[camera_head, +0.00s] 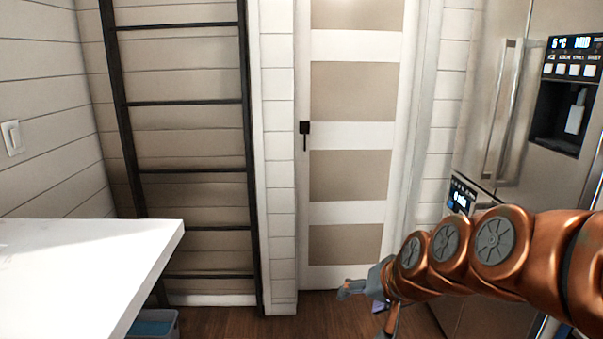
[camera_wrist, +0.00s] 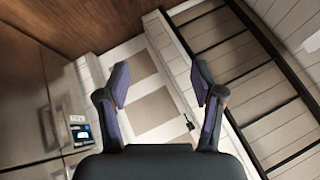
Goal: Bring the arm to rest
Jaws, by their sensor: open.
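My copper-coloured arm (camera_head: 470,245) reaches in from the right edge of the head view. It stretches leftward in front of the fridge and the lower part of the door. My gripper (camera_head: 345,291) is at its left end, low in front of the door, and is partly hidden behind the arm. In the wrist view my gripper (camera_wrist: 160,85) has its two fingers spread apart. Nothing is between the fingers but the distant door and wall. It is open and empty.
A white counter (camera_head: 100,255) stands at the left, with a grey bin (camera_head: 155,323) beside its lower edge. A black ladder (camera_head: 185,103) leans on the wall. A panelled door (camera_head: 350,135) is at the back. A steel fridge (camera_head: 485,90) stands at right. Wooden floor (camera_head: 240,322) shows between.

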